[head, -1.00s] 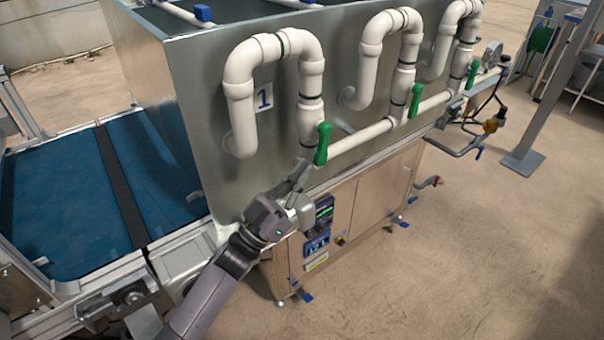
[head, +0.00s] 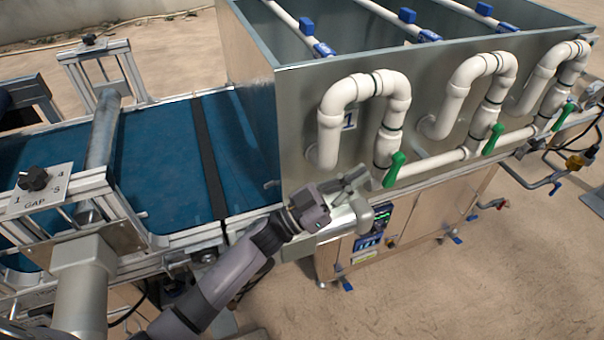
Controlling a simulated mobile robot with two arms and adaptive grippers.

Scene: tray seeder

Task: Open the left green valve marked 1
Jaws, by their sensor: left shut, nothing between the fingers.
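The left green valve handle (head: 393,169) sits at the foot of the first white looped pipe (head: 330,118), beside a tag marked 1 (head: 350,121). The handle stands up and leans a little to the right, much like the other two handles. My left gripper (head: 360,178) is just left of this handle, in front of the metal tank wall. Its fingers are shut with nothing between them and point toward the handle. A small gap seems to separate them; contact cannot be told for sure. My right gripper is not in view.
Two more green handles (head: 492,139) (head: 563,117) stand along the white pipe to the right. A metal tank (head: 262,130) rises behind. A blue conveyor belt (head: 160,165) lies left. A control panel (head: 375,225) is below the gripper. Bare floor is open at front right.

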